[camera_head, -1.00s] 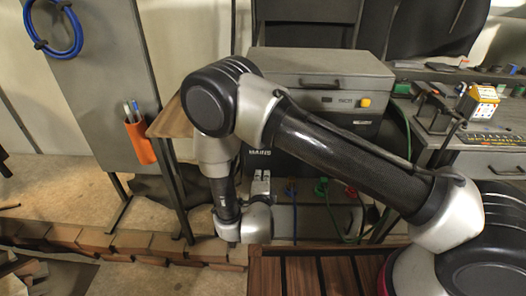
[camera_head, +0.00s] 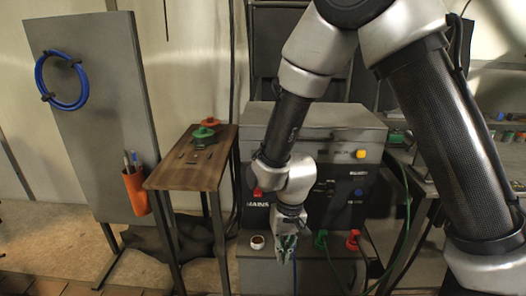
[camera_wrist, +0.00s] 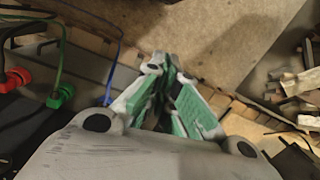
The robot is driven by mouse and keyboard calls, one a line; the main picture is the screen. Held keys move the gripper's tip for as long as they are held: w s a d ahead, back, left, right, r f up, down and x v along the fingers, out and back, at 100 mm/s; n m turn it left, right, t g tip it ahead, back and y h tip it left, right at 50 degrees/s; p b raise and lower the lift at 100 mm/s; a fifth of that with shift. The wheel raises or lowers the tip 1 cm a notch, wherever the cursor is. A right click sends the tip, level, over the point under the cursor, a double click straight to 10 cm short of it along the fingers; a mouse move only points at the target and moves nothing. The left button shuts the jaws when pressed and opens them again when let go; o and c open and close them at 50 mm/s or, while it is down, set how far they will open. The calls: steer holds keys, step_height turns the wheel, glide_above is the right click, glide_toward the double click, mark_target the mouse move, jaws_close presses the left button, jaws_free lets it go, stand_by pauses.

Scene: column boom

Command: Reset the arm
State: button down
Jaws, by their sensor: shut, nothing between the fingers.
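My gripper (camera_head: 287,240) hangs at the end of my arm in front of the grey machine (camera_head: 330,118), with its fingers pointing down. In the wrist view its green-padded fingers (camera_wrist: 168,75) are together and hold nothing. In the head view my arm rises to the top of the picture and comes back down on the right. The fingertips are small in the head view. Part of the machine's front is hidden behind my arm.
A wooden-topped stand (camera_head: 190,165) with red and green connectors (camera_head: 206,128) is left of my arm. A grey panel (camera_head: 90,95) holds a blue cable coil (camera_head: 62,82) and an orange cup (camera_head: 136,190). Green and red plugs (camera_head: 352,240) sit right of my gripper. Wood scraps (camera_wrist: 296,85) lie on the floor.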

steer(key=s+d+r+m+t, duration=0.1)
steer(key=s+d+r, duration=0.3)
steer(key=d+r, duration=1.1)
steer(key=s+d+r+t+h, duration=0.1)
steer(key=s+d+r+t, duration=0.3)
steer(key=d+r, duration=1.1)
steer(key=shift+s+d+r+m+t, duration=0.3)
steer(key=shift+s+d+m, duration=0.1)
steer(key=shift+s+d, duration=0.3)
steer(key=c, duration=2.2)
jaws_free()
